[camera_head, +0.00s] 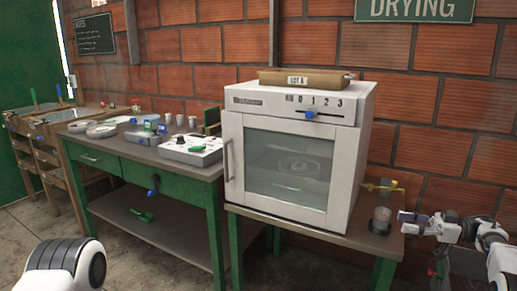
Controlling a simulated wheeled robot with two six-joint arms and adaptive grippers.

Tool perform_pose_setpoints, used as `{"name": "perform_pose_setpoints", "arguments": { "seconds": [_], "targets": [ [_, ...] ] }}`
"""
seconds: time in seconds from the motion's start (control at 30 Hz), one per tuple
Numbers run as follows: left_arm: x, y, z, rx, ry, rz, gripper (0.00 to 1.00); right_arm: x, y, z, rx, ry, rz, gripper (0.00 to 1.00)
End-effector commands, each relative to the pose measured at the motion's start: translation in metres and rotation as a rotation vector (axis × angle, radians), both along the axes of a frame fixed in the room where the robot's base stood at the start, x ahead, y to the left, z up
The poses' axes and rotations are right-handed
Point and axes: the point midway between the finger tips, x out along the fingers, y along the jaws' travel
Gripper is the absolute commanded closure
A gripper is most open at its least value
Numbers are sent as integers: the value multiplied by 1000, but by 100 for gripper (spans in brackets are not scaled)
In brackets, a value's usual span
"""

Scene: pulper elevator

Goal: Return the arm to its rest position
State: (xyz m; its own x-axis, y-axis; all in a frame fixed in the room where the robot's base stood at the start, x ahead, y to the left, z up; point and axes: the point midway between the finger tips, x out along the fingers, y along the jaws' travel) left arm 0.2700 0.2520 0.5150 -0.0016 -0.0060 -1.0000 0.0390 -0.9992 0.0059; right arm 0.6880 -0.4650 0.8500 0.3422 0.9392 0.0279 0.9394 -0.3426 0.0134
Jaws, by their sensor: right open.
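My right arm comes in from the right edge. Its gripper (410,222) is open, with its fingers pointing left beside the right end of the oven's stand. No object shows between the fingers. A small dark cylindrical jar (380,221) stands on that stand just left of the fingertips, apart from them. A white rounded link of my left arm shows at the bottom left; the left gripper is outside the picture.
A white oven (288,165), door shut, stands on a low table (300,228); a tray labelled LOT A (325,84) lies on top. A yellow-handled valve (385,187) is at its right. A green bench (150,195) holds cups and a device (192,150). Floor is clear in front.

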Motion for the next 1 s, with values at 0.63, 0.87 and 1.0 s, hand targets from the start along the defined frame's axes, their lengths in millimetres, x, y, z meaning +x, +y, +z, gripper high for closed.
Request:
{"name": "perform_pose_setpoints", "arguments": {
  "seconds": [0.63,0.87,1.0],
  "targets": [
    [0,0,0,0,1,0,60,44,226,-111,535,469,-281,54],
    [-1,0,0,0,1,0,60,-72,274,-264,247,894,-790,54],
    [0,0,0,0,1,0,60,-183,266,-319,-75,1103,-976,54]
  ]
}}
